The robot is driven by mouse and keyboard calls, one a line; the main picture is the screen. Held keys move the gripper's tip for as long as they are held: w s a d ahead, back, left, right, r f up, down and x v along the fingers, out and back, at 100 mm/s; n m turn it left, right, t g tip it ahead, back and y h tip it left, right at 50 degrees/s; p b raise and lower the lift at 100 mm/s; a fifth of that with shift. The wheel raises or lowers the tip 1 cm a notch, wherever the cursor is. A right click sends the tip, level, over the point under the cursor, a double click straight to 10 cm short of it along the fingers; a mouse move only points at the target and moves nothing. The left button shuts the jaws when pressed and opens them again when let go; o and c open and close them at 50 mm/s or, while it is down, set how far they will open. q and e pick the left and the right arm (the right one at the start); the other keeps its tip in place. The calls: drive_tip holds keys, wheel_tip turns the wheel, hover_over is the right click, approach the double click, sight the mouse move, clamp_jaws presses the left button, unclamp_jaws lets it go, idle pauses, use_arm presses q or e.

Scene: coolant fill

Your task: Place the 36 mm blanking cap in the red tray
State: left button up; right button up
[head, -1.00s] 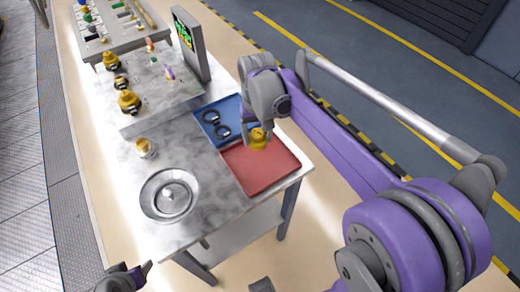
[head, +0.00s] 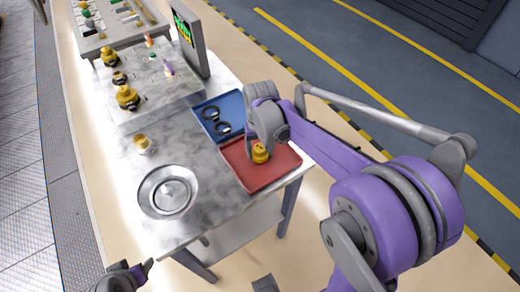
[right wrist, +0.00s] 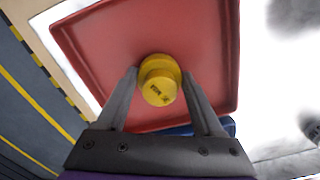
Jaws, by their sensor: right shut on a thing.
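The yellow blanking cap (head: 260,154) is at the red tray (head: 262,178), over its floor near the blue tray side. My right gripper (head: 258,148) is shut on the cap, and the right wrist view shows the cap (right wrist: 160,82) between the two finger ends. Its top has small dark lettering that I cannot read. I cannot tell whether the cap touches the tray floor. My left gripper (head: 138,272) is at the bottom left, off the table; its jaw opening is unclear.
A blue tray (head: 207,104) with black rings adjoins the red tray. A round metal dish (head: 168,208) and a small brass-coloured fitting (head: 143,145) stand on the table at left. A raised block (head: 150,92) with yellow caps and a display (head: 188,40) stand behind.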

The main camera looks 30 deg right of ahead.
sight(260, 148)
drive_tip(key=shift+f, duration=0.1)
drive_tip(key=o, duration=1.3)
drive_tip(key=shift+o, duration=0.2)
wheel_tip(260, 148, up, 12)
drive_tip(key=s+a+f+n+t, duration=0.1)
drive_tip(key=s+a+f+t, duration=0.1)
drive_tip(key=s+f, duration=0.3)
drive_tip(key=s+a+f+n+t, duration=0.2)
drive_tip(key=s+a+f+t, duration=0.1)
drive_tip(key=s, duration=0.8)
wheel_tip(260, 148, down, 2)
drive_tip(key=shift+a+n+p, duration=0.3)
drive_tip(key=shift+a+p, duration=0.1)
drive_tip(key=shift+a, duration=0.5)
